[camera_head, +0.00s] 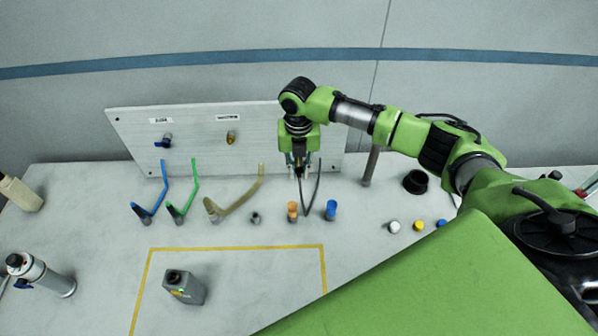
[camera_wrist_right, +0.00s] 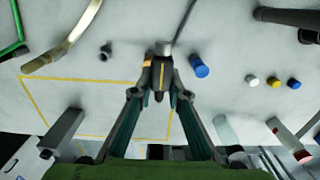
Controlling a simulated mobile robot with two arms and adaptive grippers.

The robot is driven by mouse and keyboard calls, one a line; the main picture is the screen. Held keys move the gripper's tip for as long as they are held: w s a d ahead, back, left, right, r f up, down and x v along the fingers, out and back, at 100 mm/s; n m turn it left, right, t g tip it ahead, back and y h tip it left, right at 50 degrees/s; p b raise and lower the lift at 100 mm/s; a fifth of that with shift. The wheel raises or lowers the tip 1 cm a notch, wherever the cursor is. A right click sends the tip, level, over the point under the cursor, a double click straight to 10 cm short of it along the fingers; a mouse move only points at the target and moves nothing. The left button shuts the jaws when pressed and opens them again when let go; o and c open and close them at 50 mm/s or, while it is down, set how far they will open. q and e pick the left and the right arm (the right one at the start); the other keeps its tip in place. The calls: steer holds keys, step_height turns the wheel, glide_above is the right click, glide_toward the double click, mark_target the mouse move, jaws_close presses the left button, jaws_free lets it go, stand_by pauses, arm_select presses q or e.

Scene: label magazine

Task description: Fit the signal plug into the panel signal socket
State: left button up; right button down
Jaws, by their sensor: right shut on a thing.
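The white panel (camera_head: 200,148) stands upright at the back of the table. My right gripper (camera_head: 300,174) is in front of its right part. In the right wrist view the gripper (camera_wrist_right: 160,97) is shut on a dark plug (camera_wrist_right: 161,76) with a yellow stripe, which I take as the signal plug. A grey cable (camera_head: 317,187) hangs from it in a loop to the table; it also shows in the right wrist view (camera_wrist_right: 183,25). The panel signal socket is not visible; my arm covers that part of the panel. My left gripper is not in view.
A blue-handled valve (camera_head: 165,141) and a brass fitting (camera_head: 232,137) are on the panel. Blue (camera_head: 153,203), green (camera_head: 183,204) and tan (camera_head: 235,201) hoses stand before it. Orange (camera_head: 293,211) and blue (camera_head: 331,209) cylinders are near the cable. A grey box (camera_head: 183,287) stands inside yellow lines.

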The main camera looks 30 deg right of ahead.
mark_target(297, 162)
steer(key=w, duration=0.1)
steer(key=w+d+b, duration=0.1)
steer(key=w+b, duration=0.1)
steer(key=shift+w+d+f, duration=0.15)
steer(key=shift+w+f, duration=0.1)
steer(key=shift+w+d+r+b, duration=0.1)
steer(key=shift+w+d+b, duration=0.25)
steer(key=shift+w, duration=0.1)
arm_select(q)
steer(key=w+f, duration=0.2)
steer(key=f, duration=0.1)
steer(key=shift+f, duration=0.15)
arm_select(e)
steer(key=shift+w+d+r, duration=0.1)
steer(key=shift+w, duration=0.3)
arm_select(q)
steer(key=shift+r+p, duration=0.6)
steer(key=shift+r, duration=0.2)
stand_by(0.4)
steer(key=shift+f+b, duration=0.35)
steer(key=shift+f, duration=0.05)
arm_select(e)
steer(key=shift+w+d, duration=0.15)
steer(key=shift+w, duration=0.15)
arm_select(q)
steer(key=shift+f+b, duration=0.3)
arm_select(e)
steer(key=shift+w+d, duration=0.15)
steer(key=shift+w, duration=0.15)
